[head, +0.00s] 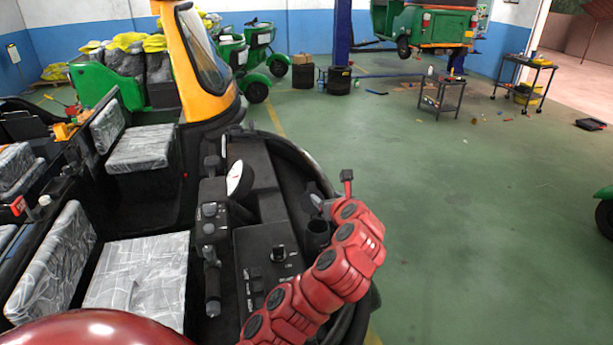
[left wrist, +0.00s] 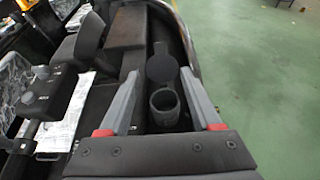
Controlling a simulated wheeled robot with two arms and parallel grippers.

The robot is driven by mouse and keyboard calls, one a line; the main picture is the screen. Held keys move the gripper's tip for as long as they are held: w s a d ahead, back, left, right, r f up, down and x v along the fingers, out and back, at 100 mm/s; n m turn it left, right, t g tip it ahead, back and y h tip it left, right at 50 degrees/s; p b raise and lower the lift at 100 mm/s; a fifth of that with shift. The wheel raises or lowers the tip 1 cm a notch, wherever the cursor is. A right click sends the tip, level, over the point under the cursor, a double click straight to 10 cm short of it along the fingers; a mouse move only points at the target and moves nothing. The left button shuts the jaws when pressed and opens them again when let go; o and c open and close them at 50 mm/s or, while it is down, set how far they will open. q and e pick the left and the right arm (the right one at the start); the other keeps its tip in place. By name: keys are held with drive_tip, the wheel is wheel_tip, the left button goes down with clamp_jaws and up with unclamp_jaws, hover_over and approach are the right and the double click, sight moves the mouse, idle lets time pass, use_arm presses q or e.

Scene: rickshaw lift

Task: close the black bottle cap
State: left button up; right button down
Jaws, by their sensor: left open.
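A black bottle (left wrist: 165,105) stands in a recess of the black vehicle console, with its round mouth open. Its round black cap (left wrist: 162,65) is tilted open at the mouth's far side in the left wrist view. In the head view the bottle (head: 316,236) shows just below my left gripper (head: 318,204), and the cap is hard to make out there. My left gripper (left wrist: 161,76) is open, its two grey fingers to either side of the bottle and cap, with nothing between them in its grasp. My right gripper is not in view.
The console (head: 262,262) with knobs, switches and a white gauge (head: 239,178) lies left of the bottle. The vehicle's curved black rim bounds it on the right. Plastic-wrapped seats (head: 137,268) are further left. The green floor to the right is open, with carts (head: 442,97) far back.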

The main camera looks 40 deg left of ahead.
sight(312, 184)
use_arm(q)
drive_tip(key=p+x, duration=0.1)
drive_tip(key=x, duration=0.3)
drive_tip(key=p+x, duration=0.2)
drive_tip(key=x, duration=0.2)
drive_tip(key=p+x, duration=0.1)
drive_tip(key=x, duration=0.3)
drive_tip(key=shift+w+a+r+p, duration=0.15)
drive_tip(key=shift+a+p, duration=0.2)
drive_tip(key=shift+p, duration=0.05)
drive_tip(key=shift+w+a+f+p, duration=0.3)
drive_tip(key=shift+w+a+f, duration=0.1)
drive_tip(key=shift+w, duration=0.05)
drive_tip(key=shift+w+a+f, duration=0.15)
drive_tip(key=shift+a+f, duration=0.05)
drive_tip(key=shift+a, duration=0.2)
drive_tip(key=shift+w+a+f, duration=0.2)
drive_tip(key=shift+a+f, duration=0.05)
drive_tip(key=shift+a, duration=0.1)
drive_tip(key=shift+w+a+f+b, duration=0.25)
drive_tip(key=shift+w+b, duration=0.1)
drive_tip(key=shift+w, duration=0.25)
drive_tip(key=shift+r, duration=0.1)
clamp_jaws()
